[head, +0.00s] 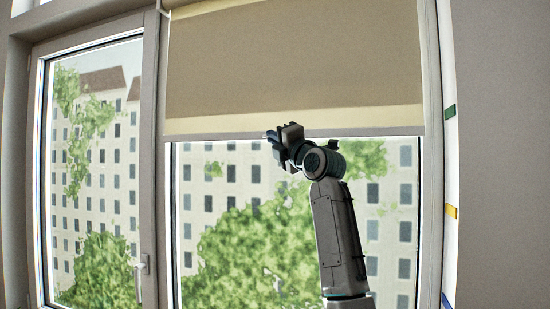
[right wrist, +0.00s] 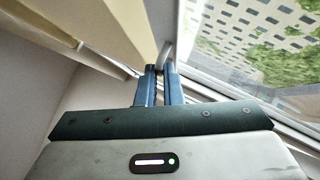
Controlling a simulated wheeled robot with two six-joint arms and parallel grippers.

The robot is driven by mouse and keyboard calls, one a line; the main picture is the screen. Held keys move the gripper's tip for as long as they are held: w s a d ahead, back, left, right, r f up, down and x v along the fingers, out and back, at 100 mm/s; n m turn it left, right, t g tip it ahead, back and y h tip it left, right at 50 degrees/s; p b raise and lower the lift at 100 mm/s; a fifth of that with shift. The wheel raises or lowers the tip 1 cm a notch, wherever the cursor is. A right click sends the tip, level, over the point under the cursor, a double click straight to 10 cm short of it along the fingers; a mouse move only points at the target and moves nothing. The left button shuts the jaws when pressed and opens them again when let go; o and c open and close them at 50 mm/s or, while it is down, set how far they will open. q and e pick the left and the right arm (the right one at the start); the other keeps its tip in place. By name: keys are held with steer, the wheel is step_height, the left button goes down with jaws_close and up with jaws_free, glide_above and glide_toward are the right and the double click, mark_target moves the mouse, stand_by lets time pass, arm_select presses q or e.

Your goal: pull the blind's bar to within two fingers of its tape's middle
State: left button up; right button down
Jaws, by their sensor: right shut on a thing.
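The beige blind (head: 300,60) hangs over the upper part of the right window pane. Its bar (head: 215,136) runs along the bottom edge, roughly level, and its right end is slightly below the green tape mark (head: 450,111) in the picture. My right gripper (head: 272,137) is at the bar, near its middle, with its arm reaching up from below. In the right wrist view the blue fingers (right wrist: 159,68) are close together at the blind's lower edge, shut on the bar. The exact contact is small and partly hidden. My left gripper is in neither view.
A yellow tape mark (head: 452,211) and a blue one (head: 447,300) sit lower on the right reveal. A window handle (head: 141,277) is on the left sash. The glass below the bar is clear of objects apart from my arm.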

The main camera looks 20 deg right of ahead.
step_height(320, 180, up, 3)
steer(key=shift+r+p, duration=0.1)
steer(key=shift+p, duration=0.3)
steer(key=c, duration=1.6)
jaws_free()
steer(key=shift+o, duration=0.2)
steer(key=b+v, duration=0.6)
steer(key=v, duration=0.5)
steer(key=shift+b, duration=0.35)
